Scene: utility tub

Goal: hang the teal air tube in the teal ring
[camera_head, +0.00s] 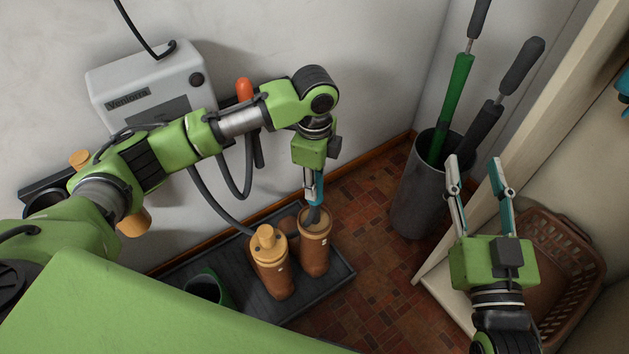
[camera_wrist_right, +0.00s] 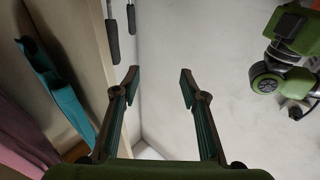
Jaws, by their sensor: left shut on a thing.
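My left gripper (camera_head: 314,192) hangs fingers down over the right brown canister (camera_head: 315,258). It is closed on what looks like a short dark grey tube piece (camera_head: 314,215) at the canister's mouth; its fingers and the mouth hide most of it. Teal shows at these fingers, but I cannot tell tube from finger pad. My right gripper (camera_head: 475,165) is open and empty, raised before the grey bin. It also shows open in the right wrist view (camera_wrist_right: 160,76). I cannot make out a teal ring in either view.
An orange-capped canister (camera_head: 270,272) and a green cup (camera_head: 206,287) stand on the dark tray (camera_head: 335,282). A white wall machine (camera_head: 115,72) and dark hoses (camera_head: 208,200) are behind my left arm. A grey bin (camera_head: 408,200) holds long-handled tools. A brown basket (camera_head: 570,245) is right.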

